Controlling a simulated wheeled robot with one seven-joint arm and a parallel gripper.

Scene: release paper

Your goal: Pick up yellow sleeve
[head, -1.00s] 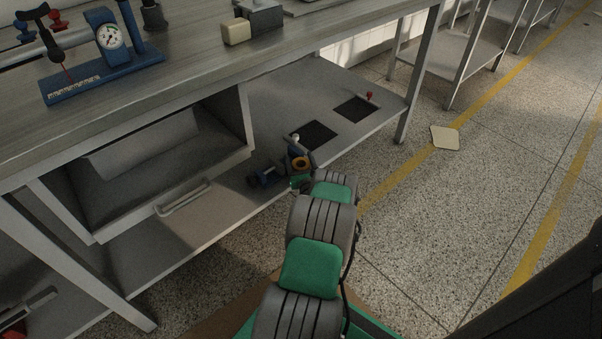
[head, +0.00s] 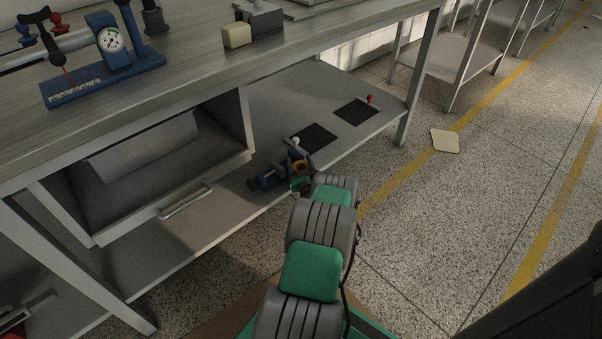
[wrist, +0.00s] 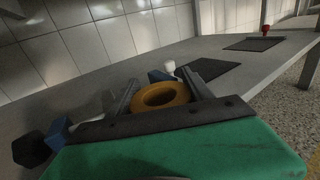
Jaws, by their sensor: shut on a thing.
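The yellow sleeve (wrist: 160,96) is a short orange-yellow ring. In the wrist view it sits between the two fingers of my gripper (wrist: 163,92), which is shut on it. In the head view the sleeve (head: 300,167) shows as a small spot at the end of my arm, over the lower shelf (head: 350,85) of the bench. My gripper (head: 297,165) is small and partly hidden there by my own arm. I cannot tell whether the sleeve touches the shelf.
A blue piece with a dark end (head: 268,178) lies on the shelf left of my gripper. Two dark mats (head: 313,138) (head: 356,111) lie to the right, with a red-topped pin (head: 369,99). An open drawer (head: 160,150) is at left. The bench top (head: 205,62) is above.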

